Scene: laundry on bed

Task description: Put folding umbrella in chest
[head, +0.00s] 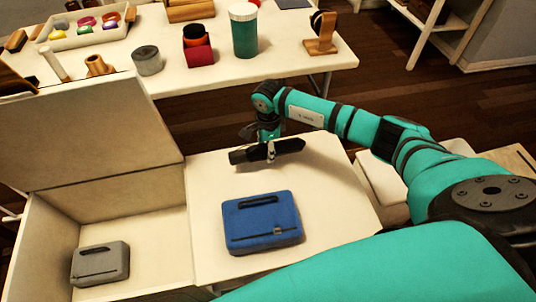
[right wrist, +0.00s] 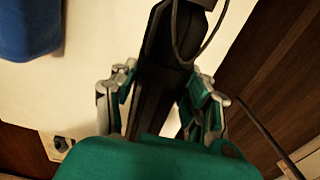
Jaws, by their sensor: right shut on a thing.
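The black folding umbrella (head: 288,146) is at the far part of the white table in the head view, lying roughly crosswise. My right gripper (head: 269,148) comes down on it from above and is shut around its middle. In the right wrist view the umbrella (right wrist: 155,105) runs between the two fingers, with a thin cord loop at its top. I cannot tell whether it touches the table. The chest (head: 150,222) stands open at the left, its lid (head: 90,130) raised. A grey case (head: 100,264) lies inside it. My left gripper is not in view.
A blue case (head: 262,222) lies on the white table (head: 345,200), between the umbrella and the front edge; the blue case also shows in the right wrist view (right wrist: 30,25). A back table (head: 290,60) holds a green jar (head: 244,35), a tray and several small items.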

